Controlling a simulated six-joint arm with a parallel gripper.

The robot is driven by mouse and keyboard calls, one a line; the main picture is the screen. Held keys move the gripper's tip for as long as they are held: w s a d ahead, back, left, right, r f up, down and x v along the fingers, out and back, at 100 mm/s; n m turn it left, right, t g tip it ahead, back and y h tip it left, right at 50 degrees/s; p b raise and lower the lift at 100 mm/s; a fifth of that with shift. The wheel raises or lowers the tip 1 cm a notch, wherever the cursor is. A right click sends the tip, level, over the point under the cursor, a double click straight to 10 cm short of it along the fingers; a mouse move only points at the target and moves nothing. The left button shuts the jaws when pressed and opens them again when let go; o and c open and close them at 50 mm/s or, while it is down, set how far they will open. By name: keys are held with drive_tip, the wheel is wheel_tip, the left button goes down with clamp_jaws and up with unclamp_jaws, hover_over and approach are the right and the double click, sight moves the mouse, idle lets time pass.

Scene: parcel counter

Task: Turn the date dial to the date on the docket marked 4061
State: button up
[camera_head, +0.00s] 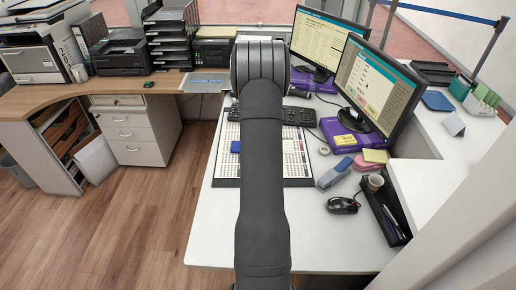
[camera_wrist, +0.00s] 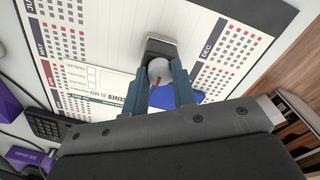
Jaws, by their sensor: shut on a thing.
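In the wrist view, my gripper (camera_wrist: 164,92) is shut with its two fingers on either side of a round pale grey dial (camera_wrist: 158,68). A red mark shows on the dial's lower edge; no date on it can be read. A dark grey block with a pale edge (camera_wrist: 162,47) stands right behind the dial. A white printed slip (camera_wrist: 95,82), perhaps the docket, lies to the left; its small tilted print, including 4061, is not legible to me. In the head view, my arm hides the gripper, the dial and the slip.
A blue block (camera_wrist: 180,94) lies beside the fingers, on a large calendar sheet (camera_head: 297,168). A keyboard (camera_head: 300,116), two monitors (camera_head: 374,88), a stapler-like item (camera_head: 334,174) and a mouse (camera_head: 342,205) stand to the right. The desk front (camera_head: 212,235) is clear.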

drive_tip(key=m, duration=0.6)
drive_tip(key=shift+m, duration=0.3)
drive_tip(key=m, duration=0.5)
drive_tip(key=shift+m, duration=0.4)
drive_tip(key=shift+f, duration=0.1)
drive_tip(key=o, duration=0.7)
drive_tip(key=shift+r, duration=3.55)
drive_tip(key=shift+r, duration=0.1)
